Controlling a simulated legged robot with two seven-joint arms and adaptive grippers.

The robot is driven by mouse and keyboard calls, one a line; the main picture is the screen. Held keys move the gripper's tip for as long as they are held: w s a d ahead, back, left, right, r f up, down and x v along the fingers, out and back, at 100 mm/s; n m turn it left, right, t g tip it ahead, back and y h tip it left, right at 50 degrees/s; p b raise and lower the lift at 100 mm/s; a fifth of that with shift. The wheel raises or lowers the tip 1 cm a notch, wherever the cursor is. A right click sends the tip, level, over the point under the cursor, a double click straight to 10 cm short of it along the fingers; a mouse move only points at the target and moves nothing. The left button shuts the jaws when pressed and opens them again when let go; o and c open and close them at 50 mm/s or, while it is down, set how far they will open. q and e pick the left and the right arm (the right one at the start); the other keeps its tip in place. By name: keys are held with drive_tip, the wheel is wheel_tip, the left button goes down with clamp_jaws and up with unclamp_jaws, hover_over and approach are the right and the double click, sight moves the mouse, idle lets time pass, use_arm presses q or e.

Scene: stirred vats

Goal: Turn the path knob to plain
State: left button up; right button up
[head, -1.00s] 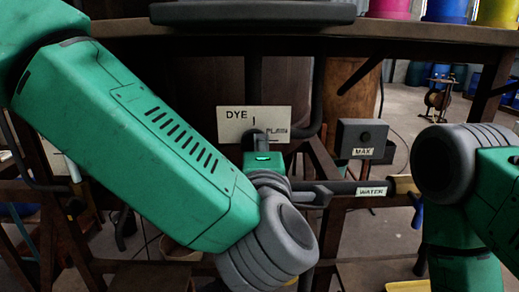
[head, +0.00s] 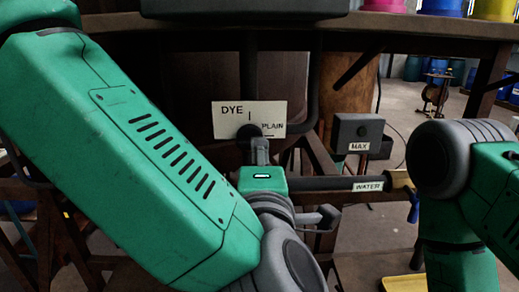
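The pale label plate (head: 233,112) reads DYE at the upper left and PLAIN at the right, with a short upright mark between them. The dark round path knob (head: 249,131) shows at the plate's lower edge, partly covered. My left gripper (head: 260,147) is in front of and just below the knob, seen from behind. Its fingers are small and foreshortened, so whether they are open or touch the knob cannot be told. The knob's pointing direction is unclear. My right arm is at the right edge; its gripper is not visible.
A grey box with a dark button and a MAX label (head: 359,146) is right of the plate. Below it runs a dark pipe labelled WATER (head: 368,186). A wooden shelf edge (head: 400,24) crosses above, with coloured tubs on it.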

use_arm(q)
drive_tip(key=s, duration=0.7)
drive_tip(key=shift+d, duration=0.15)
drive_tip(key=shift+f, duration=0.1)
